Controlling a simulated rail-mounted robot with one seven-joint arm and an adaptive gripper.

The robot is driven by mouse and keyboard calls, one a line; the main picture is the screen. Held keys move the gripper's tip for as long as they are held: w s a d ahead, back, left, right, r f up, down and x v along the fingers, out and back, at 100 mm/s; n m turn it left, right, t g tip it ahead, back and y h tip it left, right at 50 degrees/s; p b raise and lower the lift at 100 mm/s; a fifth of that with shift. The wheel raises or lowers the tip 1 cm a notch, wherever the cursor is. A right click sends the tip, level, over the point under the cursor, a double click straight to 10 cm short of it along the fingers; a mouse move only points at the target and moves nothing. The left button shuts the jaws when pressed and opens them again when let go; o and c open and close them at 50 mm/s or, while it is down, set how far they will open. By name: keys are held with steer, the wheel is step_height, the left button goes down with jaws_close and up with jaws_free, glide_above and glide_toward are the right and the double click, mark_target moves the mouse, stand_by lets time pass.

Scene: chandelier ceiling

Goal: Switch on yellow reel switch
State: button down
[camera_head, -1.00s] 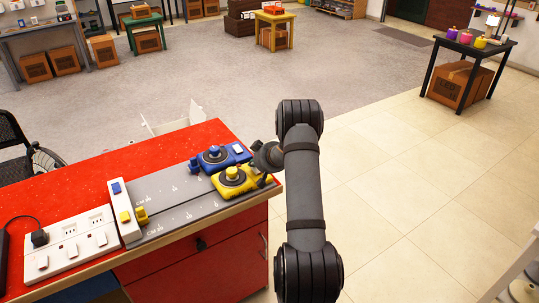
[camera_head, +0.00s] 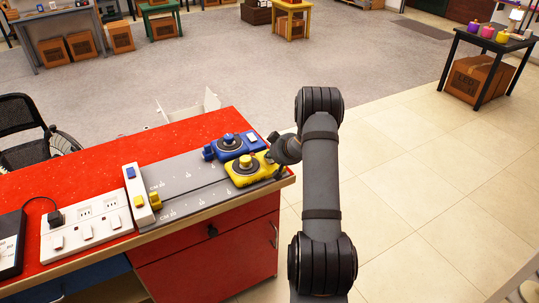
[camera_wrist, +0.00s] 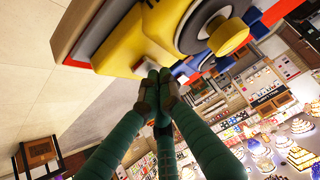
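The yellow reel (camera_head: 240,178) lies on the grey rail board at the right end of the red bench, with a round yellow knob on top. It fills the top of the wrist view (camera_wrist: 122,38). A small pale block, perhaps its switch (camera_wrist: 151,56), shows on its side there. In the head view this part is hidden by my gripper (camera_head: 272,160), which is at the reel's right end. In the wrist view my gripper's green fingers (camera_wrist: 157,92) are together, tips just below the pale block. I see nothing between them and cannot tell if they touch the block.
A blue reel (camera_head: 228,150) with a white switch (camera_head: 252,137) sits directly behind the yellow one. A white socket strip (camera_head: 85,222) and a white block (camera_head: 139,196) with blue and yellow buttons stand to the left. Open floor (camera_head: 420,200) lies right of the bench.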

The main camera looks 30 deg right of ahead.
mark_target(271, 162)
steer(key=shift+s+f, duration=0.2)
steer(key=shift+f, duration=0.05)
step_height(271, 162, up, 5)
steer(key=p, duration=0.4)
steer(key=shift+s+f, duration=0.1)
steer(key=shift+f, duration=0.05)
steer(key=f+b+v, duration=0.1)
steer(key=v, duration=0.8)
steer(key=shift+s+r, duration=0.35)
steer(key=shift+s, duration=0.35)
steer(key=shift+a, duration=0.1)
